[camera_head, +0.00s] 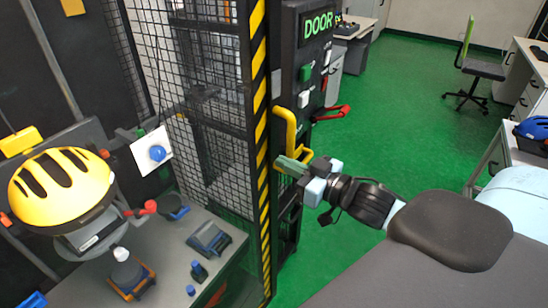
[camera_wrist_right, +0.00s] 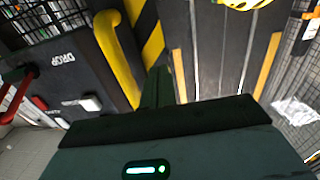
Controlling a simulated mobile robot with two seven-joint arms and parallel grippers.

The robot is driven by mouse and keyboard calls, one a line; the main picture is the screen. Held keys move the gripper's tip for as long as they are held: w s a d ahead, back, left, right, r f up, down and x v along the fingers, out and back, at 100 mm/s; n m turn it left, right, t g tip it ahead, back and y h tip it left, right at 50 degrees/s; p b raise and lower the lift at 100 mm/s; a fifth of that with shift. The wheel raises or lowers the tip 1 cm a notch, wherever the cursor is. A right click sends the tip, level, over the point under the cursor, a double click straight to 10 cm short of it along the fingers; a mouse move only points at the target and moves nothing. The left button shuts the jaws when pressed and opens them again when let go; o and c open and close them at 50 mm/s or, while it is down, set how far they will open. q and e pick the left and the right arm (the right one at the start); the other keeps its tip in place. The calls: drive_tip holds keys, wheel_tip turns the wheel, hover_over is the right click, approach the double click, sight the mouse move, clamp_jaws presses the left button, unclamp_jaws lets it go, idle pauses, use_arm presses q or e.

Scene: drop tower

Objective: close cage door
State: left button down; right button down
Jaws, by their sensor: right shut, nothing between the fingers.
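The cage's black mesh panel (camera_head: 208,95) stands left of centre in the head view, edged by a yellow-and-black striped upright (camera_head: 258,130). A yellow handle (camera_head: 289,125) sits just right of the stripes, beside the black DOOR panel (camera_head: 312,65). My right gripper (camera_head: 286,164) is shut and empty, its tips at the handle's lower part. In the right wrist view, the shut fingers (camera_wrist_right: 158,88) lie just right of the yellow handle (camera_wrist_right: 118,60), with stripes behind. I cannot tell whether they touch it. My left gripper is out of view.
A yellow helmet (camera_head: 62,188) sits on a stand in the cage at left, above a grey worktop (camera_head: 172,265) with several small items. A red lever (camera_head: 332,113) juts from the panel's lower right.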

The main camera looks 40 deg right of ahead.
sight(263, 153)
drive_tip(key=shift+x, duration=1.95)
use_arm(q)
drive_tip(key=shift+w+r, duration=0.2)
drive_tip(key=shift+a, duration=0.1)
